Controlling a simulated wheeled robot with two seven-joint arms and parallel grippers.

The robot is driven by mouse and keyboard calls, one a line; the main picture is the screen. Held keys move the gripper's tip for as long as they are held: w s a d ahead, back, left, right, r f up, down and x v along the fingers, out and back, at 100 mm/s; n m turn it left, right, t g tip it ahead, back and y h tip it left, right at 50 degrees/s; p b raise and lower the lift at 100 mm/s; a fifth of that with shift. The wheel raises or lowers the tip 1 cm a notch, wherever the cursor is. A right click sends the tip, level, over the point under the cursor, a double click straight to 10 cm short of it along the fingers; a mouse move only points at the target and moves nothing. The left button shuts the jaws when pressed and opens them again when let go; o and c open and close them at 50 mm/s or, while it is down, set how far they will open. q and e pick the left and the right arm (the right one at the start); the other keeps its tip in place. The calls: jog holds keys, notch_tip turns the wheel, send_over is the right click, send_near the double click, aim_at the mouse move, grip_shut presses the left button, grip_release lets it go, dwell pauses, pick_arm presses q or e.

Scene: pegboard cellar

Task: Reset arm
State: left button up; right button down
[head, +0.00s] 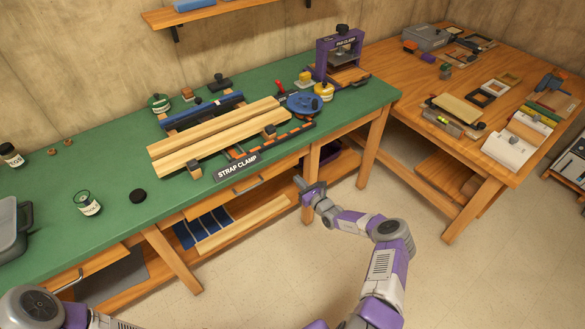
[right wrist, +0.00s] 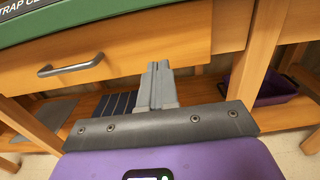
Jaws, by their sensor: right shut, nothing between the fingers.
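My right gripper (head: 300,184) is in the head view, in front of the green workbench (head: 113,180) and below its top edge. In the right wrist view its fingers (right wrist: 158,84) are together with nothing between them. They point at the bench's front, near a wooden drawer (right wrist: 125,45) with a grey handle. I cannot tell whether the fingertips touch the bench. My left arm (head: 35,305) shows at the lower left of the head view, but its gripper is out of the picture.
On the green bench, wooden boards (head: 215,137) lie by a strap clamp sign (head: 238,166). A wooden table (head: 430,120) with tools stands at right. A purple bin (right wrist: 262,85) sits on the lower shelf. The floor (head: 480,280) at right is clear.

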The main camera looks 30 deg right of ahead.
jog(key=s, duration=0.2)
jog(key=s+p, duration=0.1)
jog(key=s, duration=0.2)
jog(key=shift+d, duration=0.2)
jog(key=shift+w+a, duration=0.1)
jog(key=s+a+f+n+g+y, duration=0.1)
jog(key=s+a+n+g+y, duration=0.25)
jog(key=a, duration=0.55)
jog(key=s+a+f+n+g+y, duration=0.25)
jog(key=a+n+g, duration=0.2)
jog(key=a, duration=0.45)
jog(key=s+a+n+g+y, duration=0.25)
jog(key=a+n, duration=0.25)
jog(key=a, duration=0.4)
jog(key=s+a+f+n+g+h, duration=0.1)
jog(key=s+a+f+n+g, duration=0.15)
jog(key=s+n+g, duration=0.35)
jog(key=s+a+f+n+g+h, duration=0.1)
jog(key=s+a+n, duration=0.3)
jog(key=s, duration=0.4)
jog(key=s+d+r+n+h, duration=0.1)
jog(key=s+r+n+h, duration=0.3)
jog(key=s+n, duration=0.4)
jog(key=shift+s+n, duration=0.4)
jog(key=shift+n, duration=0.3)
